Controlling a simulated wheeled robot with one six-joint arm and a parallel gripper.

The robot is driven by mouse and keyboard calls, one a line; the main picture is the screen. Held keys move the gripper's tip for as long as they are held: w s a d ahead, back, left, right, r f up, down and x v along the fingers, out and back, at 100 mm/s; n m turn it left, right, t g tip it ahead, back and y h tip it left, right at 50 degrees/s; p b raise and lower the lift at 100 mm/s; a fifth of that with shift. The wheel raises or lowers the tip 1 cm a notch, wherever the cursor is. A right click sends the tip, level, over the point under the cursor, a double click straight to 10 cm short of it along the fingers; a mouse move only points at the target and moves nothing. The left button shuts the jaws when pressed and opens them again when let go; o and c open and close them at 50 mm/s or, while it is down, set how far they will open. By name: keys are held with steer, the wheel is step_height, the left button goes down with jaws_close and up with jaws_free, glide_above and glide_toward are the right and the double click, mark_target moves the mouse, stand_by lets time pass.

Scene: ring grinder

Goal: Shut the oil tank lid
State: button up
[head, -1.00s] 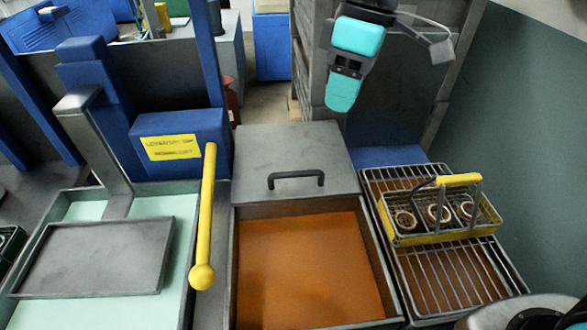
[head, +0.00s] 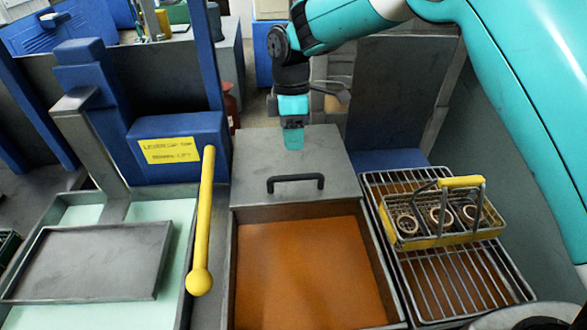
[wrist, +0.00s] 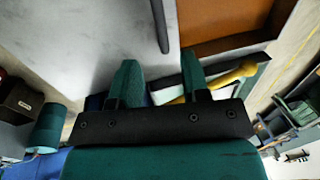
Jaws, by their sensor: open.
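The oil tank (head: 393,290) stands in the middle of the head view, with orange-brown oil (head: 305,270) showing in its open front part. Its grey lid (head: 285,155) lies at the back of the tank, behind the oil opening. A dark bar handle (head: 295,178) is on the lid near its front edge. My gripper (head: 293,143) hangs over the far part of the lid, behind the handle; contact cannot be told. In the wrist view its two teal fingers (wrist: 158,68) are apart and empty. The lid (wrist: 85,35), handle (wrist: 159,25) and oil (wrist: 215,18) also show there.
A yellow-knobbed lever (head: 203,220) rises left of the tank, beside a pale green basin (head: 185,240). On the right, a wire rack (head: 455,290) carries a yellow-handled basket (head: 440,225) of rings. Grey panels stand behind, and a wall is at right.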

steer(key=f, duration=0.3)
steer(key=s+f+p, duration=0.1)
steer(key=f, duration=0.5)
steer(key=shift+s+p, duration=0.4)
steer(key=shift+r, duration=0.1)
jaws_close()
